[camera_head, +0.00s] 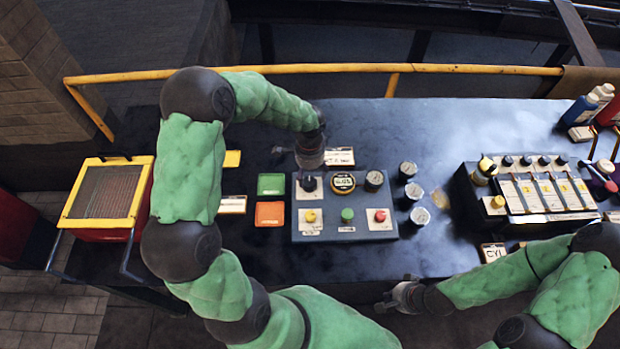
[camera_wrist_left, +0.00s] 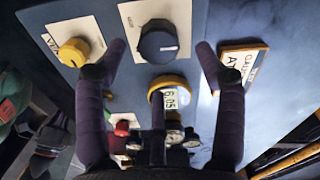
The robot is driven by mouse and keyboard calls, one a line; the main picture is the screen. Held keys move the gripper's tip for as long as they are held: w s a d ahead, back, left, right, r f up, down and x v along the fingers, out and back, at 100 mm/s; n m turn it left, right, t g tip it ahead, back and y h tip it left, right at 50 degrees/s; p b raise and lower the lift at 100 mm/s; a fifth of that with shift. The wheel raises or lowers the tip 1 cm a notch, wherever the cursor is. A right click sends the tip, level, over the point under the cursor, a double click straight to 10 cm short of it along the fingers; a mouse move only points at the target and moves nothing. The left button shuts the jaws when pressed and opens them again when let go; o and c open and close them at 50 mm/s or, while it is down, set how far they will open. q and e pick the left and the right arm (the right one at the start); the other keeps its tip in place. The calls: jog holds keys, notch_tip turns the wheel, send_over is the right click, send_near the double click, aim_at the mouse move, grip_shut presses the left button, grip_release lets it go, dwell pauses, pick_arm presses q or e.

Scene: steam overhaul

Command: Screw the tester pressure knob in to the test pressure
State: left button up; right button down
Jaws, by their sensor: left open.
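The tester panel (camera_head: 345,232) is a blue-grey box on the dark bench. Its black pressure knob (camera_head: 308,184) is at the upper left of the panel, beside a round yellow-rimmed digital display (camera_head: 343,183). In the left wrist view the black knob (camera_wrist_left: 158,42) has a white pointer mark and lies between my open fingers, with a gap on each side. My left gripper (camera_head: 309,168) points down over the knob and partly hides it. The display (camera_wrist_left: 170,95) shows digits that I cannot read surely. My right gripper (camera_head: 398,297) is at the bench's front edge, away from the panel.
A small dial (camera_head: 374,180) and yellow, green and red buttons sit on the panel. Loose gauges (camera_head: 408,171) stand to its right. Green (camera_head: 271,184) and orange (camera_head: 269,214) trays lie left. A label plate (camera_head: 340,156) lies behind it. The middle back of the bench is clear.

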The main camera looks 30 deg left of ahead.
aim_at(310, 181)
pick_arm(q)
notch_tip(310, 181, up, 7)
jog(key=shift+r, duration=0.2)
dwell(0.6)
